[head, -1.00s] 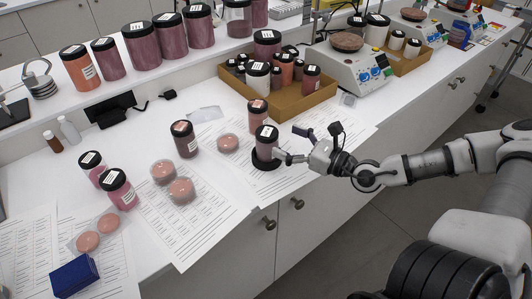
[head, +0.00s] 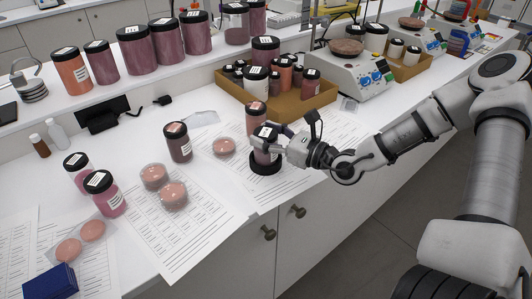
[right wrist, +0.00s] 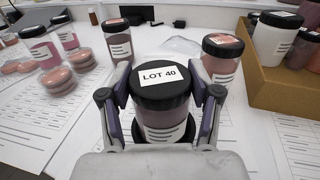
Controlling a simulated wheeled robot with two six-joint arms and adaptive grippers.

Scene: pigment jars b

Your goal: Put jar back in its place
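A jar with a black lid and a white label marked LOT 40 (right wrist: 160,85) is between the fingers of my right gripper (right wrist: 160,100). The fingers press against both sides below the lid. In the head view the jar (head: 265,150) is upright over a round black base (head: 266,168), and the right gripper (head: 279,143) reaches it from the right. I cannot tell whether the jar rests on the base or is slightly above it. My left gripper is out of view.
A salmon jar (head: 256,118) stands close behind, and a dark pink jar (head: 178,143) to the left. A cardboard tray (head: 290,109) of jars is behind. Clear dishes (head: 224,147) and printed sheets (head: 195,235) lie on the counter. Large jars (head: 166,44) line the raised shelf.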

